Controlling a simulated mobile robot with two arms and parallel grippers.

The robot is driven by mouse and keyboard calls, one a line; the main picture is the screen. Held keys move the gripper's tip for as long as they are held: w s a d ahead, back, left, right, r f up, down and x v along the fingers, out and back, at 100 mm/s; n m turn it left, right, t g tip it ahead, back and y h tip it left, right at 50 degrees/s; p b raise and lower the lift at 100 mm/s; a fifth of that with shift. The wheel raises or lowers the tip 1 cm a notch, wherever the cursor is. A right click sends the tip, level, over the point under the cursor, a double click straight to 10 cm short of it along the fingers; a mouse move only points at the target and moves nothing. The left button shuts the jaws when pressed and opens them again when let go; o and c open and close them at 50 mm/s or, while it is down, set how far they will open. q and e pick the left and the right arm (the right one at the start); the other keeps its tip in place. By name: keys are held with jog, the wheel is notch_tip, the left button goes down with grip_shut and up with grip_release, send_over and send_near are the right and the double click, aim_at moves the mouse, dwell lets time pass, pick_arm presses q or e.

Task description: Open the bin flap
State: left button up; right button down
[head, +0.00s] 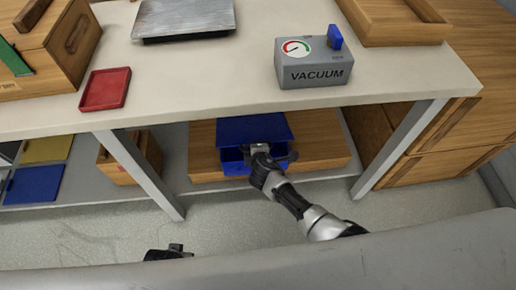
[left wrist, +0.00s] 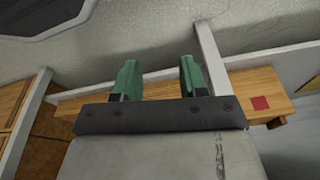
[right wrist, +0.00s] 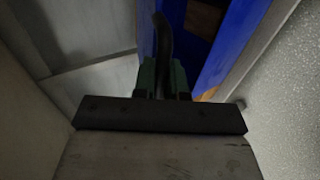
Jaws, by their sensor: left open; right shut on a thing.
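The blue bin (head: 236,168) stands on a wooden board on the shelf below the table. Its blue flap (head: 250,129) is the broad panel above the bin's front; I cannot tell its exact angle. My right gripper (head: 262,150) is at the bin's front, partly hiding it. In the right wrist view my right gripper (right wrist: 162,78) is shut on a dark curved handle (right wrist: 163,38), with blue bin walls (right wrist: 222,45) beside it. My left gripper (head: 170,250) is low in front of the table, away from the bin; its green fingers stand apart and empty in the left wrist view (left wrist: 158,80).
The tabletop (head: 200,85) overhangs the bin, with metal legs (head: 140,175) either side. A grey vacuum box (head: 313,65), a red tray (head: 105,89) and a metal plate (head: 184,18) are on top. A small wooden box (head: 118,165) stands left of the bin. The floor in front is clear.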

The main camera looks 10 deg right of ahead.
pick_arm(q)
jog(key=s+a+f+g+p, duration=0.1)
jog(key=s+f+p, duration=0.3)
jog(key=s+f, duration=0.6)
jog(key=shift+s+a+f, duration=0.4)
jog(key=shift+s, duration=0.05)
pick_arm(e)
jog(key=shift+w+r, duration=0.5)
jog(key=shift+r, duration=0.4)
jog(key=shift+w+r, duration=0.55)
jog(key=shift+r, duration=0.4)
jog(key=shift+w+r, duration=0.5)
jog(key=shift+r, duration=0.4)
jog(key=c, duration=1.2)
grip_release()
jog(key=shift+s, duration=0.1)
